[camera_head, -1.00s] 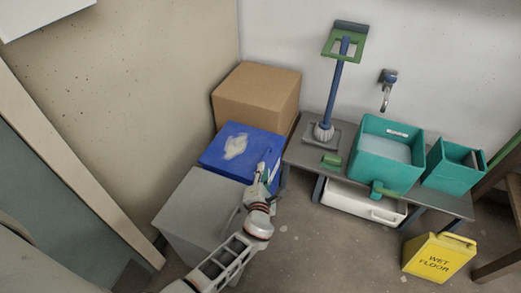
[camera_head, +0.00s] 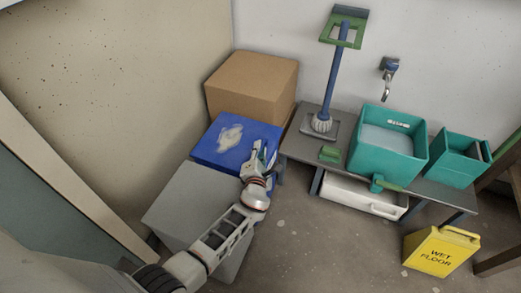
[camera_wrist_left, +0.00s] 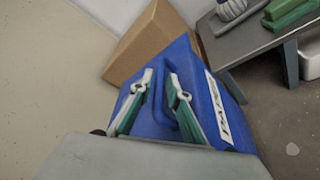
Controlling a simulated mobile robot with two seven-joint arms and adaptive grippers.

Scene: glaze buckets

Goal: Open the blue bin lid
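The blue bin (camera_head: 205,150) stands in the corner between a grey box and a cardboard box, with a pale patch on its lid. The lid looks shut in the head view. My left gripper (camera_head: 261,151) is at the front right part of the bin. In the left wrist view, its two fingers (camera_wrist_left: 161,82) with green pads are spread apart, on either side of a blue handle (camera_wrist_left: 163,108) on the bin. I cannot tell whether they touch it. A white label (camera_wrist_left: 214,105) shows right of the fingers. My right gripper is not in view.
The grey box (camera_head: 190,198) stands in front of the blue bin, the cardboard box (camera_head: 250,85) behind it. A low grey bench (camera_head: 300,146) with teal buckets (camera_head: 375,158) is close on the right. A yellow wet-floor sign (camera_head: 440,251) stands on the floor.

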